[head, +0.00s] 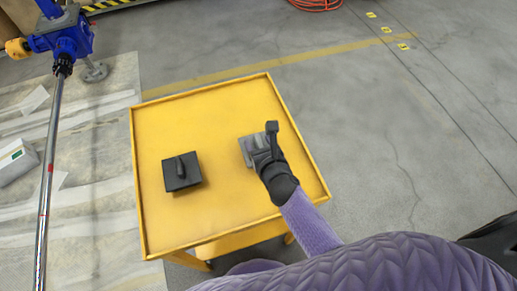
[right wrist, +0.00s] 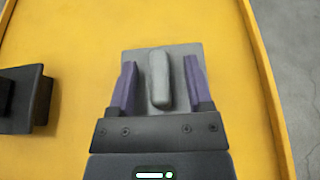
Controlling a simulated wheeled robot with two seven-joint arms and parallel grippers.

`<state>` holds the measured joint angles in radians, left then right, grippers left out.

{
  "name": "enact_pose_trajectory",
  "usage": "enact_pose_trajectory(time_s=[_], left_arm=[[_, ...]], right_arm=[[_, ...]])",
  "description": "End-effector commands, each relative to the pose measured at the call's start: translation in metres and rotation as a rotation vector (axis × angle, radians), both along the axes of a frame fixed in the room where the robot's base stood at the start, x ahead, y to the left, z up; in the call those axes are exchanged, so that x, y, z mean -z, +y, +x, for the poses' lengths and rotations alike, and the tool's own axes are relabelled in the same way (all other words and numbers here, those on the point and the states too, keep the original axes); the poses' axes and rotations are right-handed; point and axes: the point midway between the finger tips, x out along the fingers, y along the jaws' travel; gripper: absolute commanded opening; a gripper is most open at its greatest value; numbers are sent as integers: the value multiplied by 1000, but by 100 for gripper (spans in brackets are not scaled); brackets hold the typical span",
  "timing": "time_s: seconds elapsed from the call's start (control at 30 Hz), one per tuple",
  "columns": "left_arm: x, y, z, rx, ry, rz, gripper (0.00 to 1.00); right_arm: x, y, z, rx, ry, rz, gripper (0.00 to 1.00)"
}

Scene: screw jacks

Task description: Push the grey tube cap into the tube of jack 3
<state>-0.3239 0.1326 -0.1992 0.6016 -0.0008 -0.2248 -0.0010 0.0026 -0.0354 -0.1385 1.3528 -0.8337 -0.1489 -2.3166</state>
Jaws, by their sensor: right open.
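The grey tube cap (head: 245,151), a square plate with a raised grip bar, lies on the yellow cart. It also shows in the right wrist view (right wrist: 160,78). My right gripper (head: 264,143) is over it, with its open fingers on either side of the grip bar and visible gaps between. The gripper hides part of the cap in the head view. A blue screw jack (head: 67,38) with a long shiny rod stands at the upper left; I cannot read its number or see a tube opening. My left gripper is not in view.
The yellow cart top (head: 220,105) has a low raised rim. A black cap (head: 182,172) with a similar grip bar lies to the left of the grey one. An orange coil (head: 315,4) is at the top.

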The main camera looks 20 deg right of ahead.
Motion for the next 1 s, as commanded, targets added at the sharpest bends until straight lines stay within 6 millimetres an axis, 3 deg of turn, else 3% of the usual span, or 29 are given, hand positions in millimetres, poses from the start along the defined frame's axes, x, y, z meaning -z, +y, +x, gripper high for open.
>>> enact_pose_trajectory(time_s=[0.2,0.27,0.5,0.53,0.9,1.0], left_arm=[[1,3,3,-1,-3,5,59],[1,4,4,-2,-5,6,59],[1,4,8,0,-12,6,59],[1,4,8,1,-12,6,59],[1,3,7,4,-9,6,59],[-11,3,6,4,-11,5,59]], right_arm=[[1,0,3,0,0,0,65],[1,0,3,0,0,0,54],[1,0,2,0,0,0,3],[1,0,2,0,0,0,0],[0,0,2,0,-1,0,0],[-15,0,3,-1,-3,-3,0]])
